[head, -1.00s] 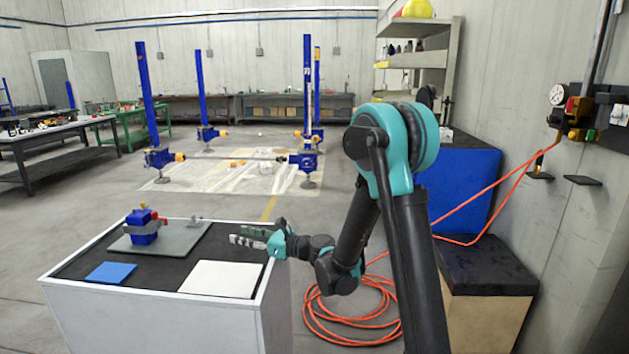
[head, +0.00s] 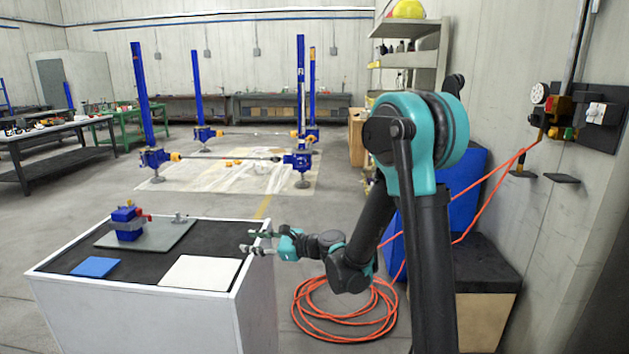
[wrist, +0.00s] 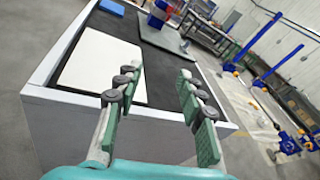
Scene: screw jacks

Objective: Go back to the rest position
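My gripper (head: 252,242) is at the right edge of the near workbench in the head view, at about the height of its top. In the wrist view my gripper (wrist: 160,88) has its two fingers spread wide apart with nothing between them. Beyond the fingertips lies the bench's black top, with a white pad (wrist: 103,62) to the left. My teal and black arm is folded to the right of the bench.
The workbench (head: 235,291) carries a blue jack (head: 127,226) on a grey plate (head: 168,237), a blue pad (head: 96,267) and the white pad (head: 202,272). An orange hose (head: 345,335) coils on the floor behind my arm. A dark-topped box (head: 490,268) stands at right.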

